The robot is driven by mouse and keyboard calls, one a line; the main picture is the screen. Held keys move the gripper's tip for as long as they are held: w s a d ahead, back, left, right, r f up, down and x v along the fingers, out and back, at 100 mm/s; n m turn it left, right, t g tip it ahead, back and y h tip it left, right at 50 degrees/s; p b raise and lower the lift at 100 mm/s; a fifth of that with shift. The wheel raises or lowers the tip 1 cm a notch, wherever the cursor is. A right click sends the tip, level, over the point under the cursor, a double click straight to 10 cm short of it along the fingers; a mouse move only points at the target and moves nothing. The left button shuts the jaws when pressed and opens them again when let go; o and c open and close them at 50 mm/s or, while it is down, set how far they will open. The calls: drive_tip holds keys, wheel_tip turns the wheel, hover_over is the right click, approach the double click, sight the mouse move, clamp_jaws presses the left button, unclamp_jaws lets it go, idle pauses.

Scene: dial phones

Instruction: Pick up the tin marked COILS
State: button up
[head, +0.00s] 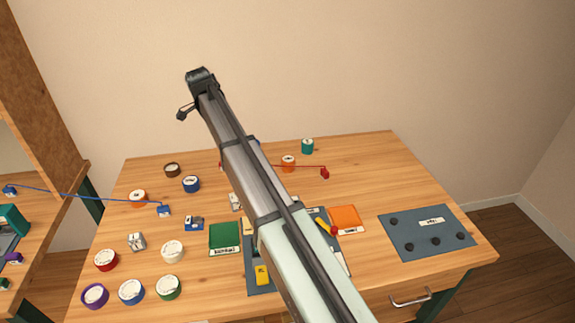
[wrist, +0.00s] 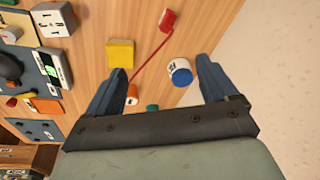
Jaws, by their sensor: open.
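Several small round tins with labels stand on the wooden table; I cannot read COILS on any of them. In the wrist view my gripper (wrist: 160,68) is open, its two blue-grey fingers spread apart. A blue tin with a white label (wrist: 180,72) shows between the fingers, nearer the right one, beyond the tips and not held. An orange tin (wrist: 132,92) and a teal tin (wrist: 152,107) are near the left finger; they also show in the head view as the orange tin (head: 288,163) and teal tin (head: 307,146).
More tins, such as a dark blue one (head: 191,184) and a white one (head: 172,251), fill the left side. A grey panel with knobs (head: 400,240) lies at right. A yellow block (wrist: 120,53) is left of the gripper.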

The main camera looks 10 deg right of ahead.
drive_tip(key=d+f+m+g+y, duration=0.15)
drive_tip(key=d+m, duration=0.25)
drive_tip(key=d, duration=1.9)
hover_over(288, 159)
drive_tip(key=shift+g, duration=0.25)
wheel_tip(288, 159, down, 8)
drive_tip(key=shift+s+a+r, duration=0.1)
drive_tip(key=shift+s+r, duration=0.05)
drive_tip(key=shift+w+f, duration=0.2)
drive_tip(key=shift+f, duration=2.6)
drive_tip(key=shift+c, duration=0.3)
drive_tip(key=c, duration=1.1)
